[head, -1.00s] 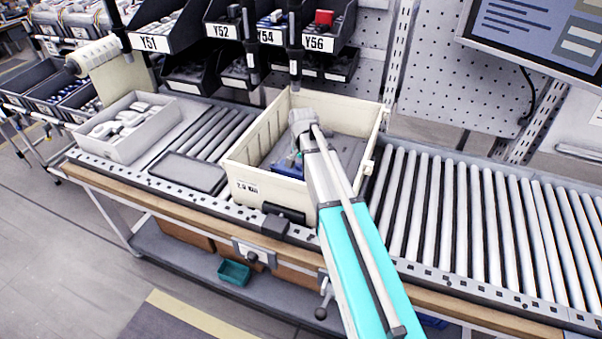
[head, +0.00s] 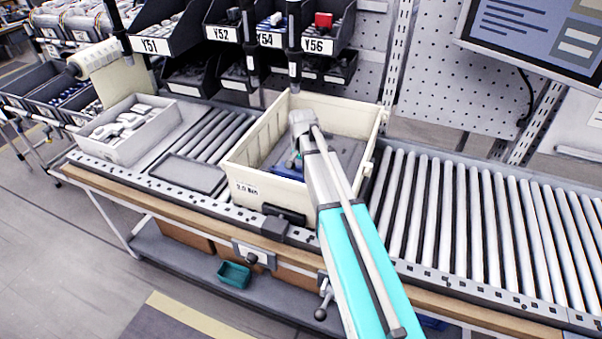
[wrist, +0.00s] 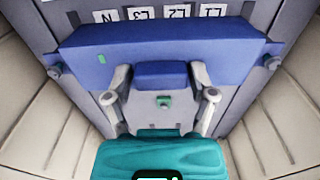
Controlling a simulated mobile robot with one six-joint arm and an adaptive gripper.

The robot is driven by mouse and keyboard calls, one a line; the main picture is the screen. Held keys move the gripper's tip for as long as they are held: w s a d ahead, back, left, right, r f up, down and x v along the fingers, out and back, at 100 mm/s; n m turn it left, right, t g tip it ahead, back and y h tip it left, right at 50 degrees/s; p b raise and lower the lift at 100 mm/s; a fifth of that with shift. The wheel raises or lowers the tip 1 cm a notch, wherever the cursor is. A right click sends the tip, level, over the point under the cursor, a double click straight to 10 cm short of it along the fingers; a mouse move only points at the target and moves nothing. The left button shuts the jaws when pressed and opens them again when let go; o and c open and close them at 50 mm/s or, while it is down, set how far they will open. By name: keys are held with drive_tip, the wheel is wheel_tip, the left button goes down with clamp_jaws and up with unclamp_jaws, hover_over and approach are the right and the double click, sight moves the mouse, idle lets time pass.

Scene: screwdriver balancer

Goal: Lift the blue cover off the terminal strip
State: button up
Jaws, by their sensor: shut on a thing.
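The blue cover (wrist: 225,50) spans the wrist view as a wide bar with a raised block in its middle. My gripper (wrist: 160,76) is shut on this block, one finger on each side. The terminal strip (wrist: 92,17) shows behind the cover, with labels N, L3, L2 and L1 along it. Whether the cover still touches the strip, I cannot tell. In the head view, a small part of the cover (head: 288,172) shows inside the cream bin, beside my arm. My arm hides most of the strip there.
The cream bin (head: 262,196) stands on the roller conveyor, its walls rising around my gripper. A light grey tray (head: 115,155) of white parts stands at the left. Rollers (head: 480,220) at the right are clear. Dark parts bins hang behind.

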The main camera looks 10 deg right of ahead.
drive_tip(key=shift+s+a, duration=0.1)
drive_tip(key=shift+r+p, duration=0.15)
drive_tip(key=shift+p, duration=0.15)
drive_tip(key=shift+c, duration=0.5)
drive_tip(key=shift+w+r+p, duration=0.25)
drive_tip(key=shift+r+p, duration=0.05)
drive_tip(key=shift+p, duration=0.25)
drive_tip(key=shift+c, duration=0.2)
wheel_tip(320, 180, up, 9)
drive_tip(key=p, duration=0.8)
drive_tip(key=shift+f, duration=0.15)
drive_tip(key=shift+r+p, duration=0.2)
drive_tip(key=shift+p, duration=0.2)
